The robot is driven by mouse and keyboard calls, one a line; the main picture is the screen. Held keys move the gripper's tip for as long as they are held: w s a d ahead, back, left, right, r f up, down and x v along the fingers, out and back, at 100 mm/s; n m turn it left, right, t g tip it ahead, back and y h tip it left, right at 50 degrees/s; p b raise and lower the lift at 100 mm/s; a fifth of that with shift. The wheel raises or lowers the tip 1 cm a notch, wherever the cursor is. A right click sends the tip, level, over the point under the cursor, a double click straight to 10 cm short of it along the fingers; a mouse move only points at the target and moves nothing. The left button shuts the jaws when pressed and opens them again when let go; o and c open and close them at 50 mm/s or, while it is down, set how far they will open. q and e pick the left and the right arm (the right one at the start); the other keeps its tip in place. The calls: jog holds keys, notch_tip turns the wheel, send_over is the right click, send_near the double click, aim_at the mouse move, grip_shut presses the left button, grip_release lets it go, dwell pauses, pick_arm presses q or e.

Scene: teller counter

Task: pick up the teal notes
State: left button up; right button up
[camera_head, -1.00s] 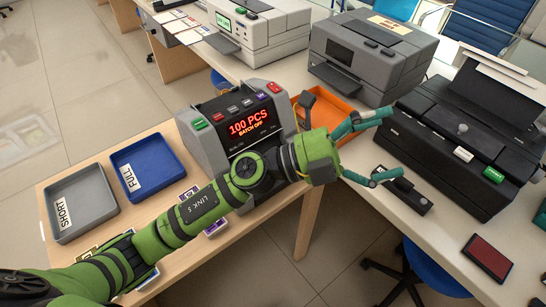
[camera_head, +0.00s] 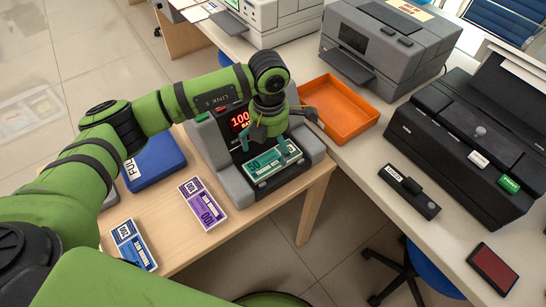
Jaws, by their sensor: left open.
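The teal notes (camera_head: 272,166) lie flat as a bundle in the front tray of the grey note counter (camera_head: 236,187). My left gripper (camera_head: 267,149) comes down from above, its open fingers pointing at the bundle. The fingers overlap the far part of the notes in the picture; I cannot tell whether they touch. The wrist and gripper hide part of the counter's red display. My right gripper is not in view.
Purple notes (camera_head: 203,203) and blue notes (camera_head: 134,246) lie on the wooden table. A blue FULL tray (camera_head: 158,165) is partly behind my arm. An empty orange tray (camera_head: 337,108) stands right of the counter. A black stapler-like device (camera_head: 409,191) and machines occupy the white counter.

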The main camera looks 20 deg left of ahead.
aim_at(270, 156)
pick_arm(q)
notch_tip(270, 156, down, 4)
jog(key=shift+w+p, duration=0.15)
jog(key=shift+p, duration=0.25)
jog(key=c, duration=1.2)
